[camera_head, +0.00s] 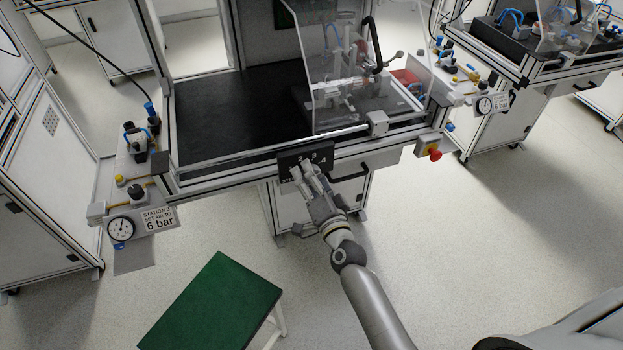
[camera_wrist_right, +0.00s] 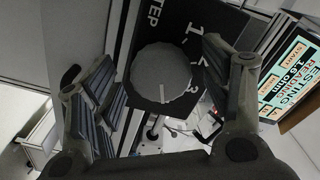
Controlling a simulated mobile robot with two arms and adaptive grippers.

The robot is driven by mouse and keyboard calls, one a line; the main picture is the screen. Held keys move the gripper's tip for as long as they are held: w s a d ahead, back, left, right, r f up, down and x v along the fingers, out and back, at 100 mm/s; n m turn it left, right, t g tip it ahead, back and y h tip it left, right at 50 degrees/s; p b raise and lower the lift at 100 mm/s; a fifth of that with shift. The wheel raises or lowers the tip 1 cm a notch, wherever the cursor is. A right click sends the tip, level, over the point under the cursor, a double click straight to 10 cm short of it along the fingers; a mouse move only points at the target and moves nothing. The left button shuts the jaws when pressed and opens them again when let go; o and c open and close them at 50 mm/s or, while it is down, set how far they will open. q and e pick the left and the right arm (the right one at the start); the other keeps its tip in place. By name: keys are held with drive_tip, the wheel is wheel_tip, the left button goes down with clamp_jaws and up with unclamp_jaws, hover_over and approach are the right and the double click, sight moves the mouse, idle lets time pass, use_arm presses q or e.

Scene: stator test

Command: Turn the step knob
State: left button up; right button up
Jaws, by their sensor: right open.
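The step knob (camera_wrist_right: 163,80) is a round grey knob with a ribbed edge on a black panel (camera_head: 322,150) at the front edge of the workbench. White digits 1, 2 and 3 stand beside it in the right wrist view, and the word STEP is partly seen above. My right gripper (camera_head: 308,176) is open in front of the panel. In the right wrist view its fingers (camera_wrist_right: 168,95) stand on either side of the knob, apparently apart from it. My left gripper is not in view.
A lit screen (camera_wrist_right: 292,72) reads TESTING at the right of the wrist view. A clear guard (camera_head: 340,70) stands above. A green-topped stool (camera_head: 215,305) stands at lower left.

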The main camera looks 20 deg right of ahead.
drive_tip(key=s, duration=1.2)
drive_tip(key=shift+d, duration=0.2)
drive_tip(key=s+a+f+n+g, duration=0.1)
drive_tip(key=s+f+n+g, duration=0.25)
drive_tip(key=f, duration=0.75)
drive_tip(key=s+f+n+g+y, duration=0.15)
drive_tip(key=s+f, duration=0.35)
drive_tip(key=f, duration=0.6)
drive_tip(key=s+a+f+n+g, duration=0.1)
drive_tip(key=s+f+n+g, duration=0.25)
drive_tip(key=f, duration=0.75)
drive_tip(key=s+d+f+n+g, duration=0.1)
drive_tip(key=s+d+f+g, duration=0.1)
drive_tip(key=s+f, duration=0.3)
drive_tip(key=s+d+f+n+g+h, duration=0.1)
drive_tip(key=s+f, duration=0.4)
drive_tip(key=s, duration=0.7)
drive_tip(key=s+d+f+n+g+h, duration=0.1)
drive_tip(key=s+d+f+n+g, duration=0.2)
drive_tip(key=s, duration=0.6)
wheel_tip(320, 180, down, 3)
drive_tip(key=shift+s+d+r+g, duration=0.15)
drive_tip(key=shift+s+d+g, duration=0.15)
drive_tip(key=shift+d+g, duration=0.9)
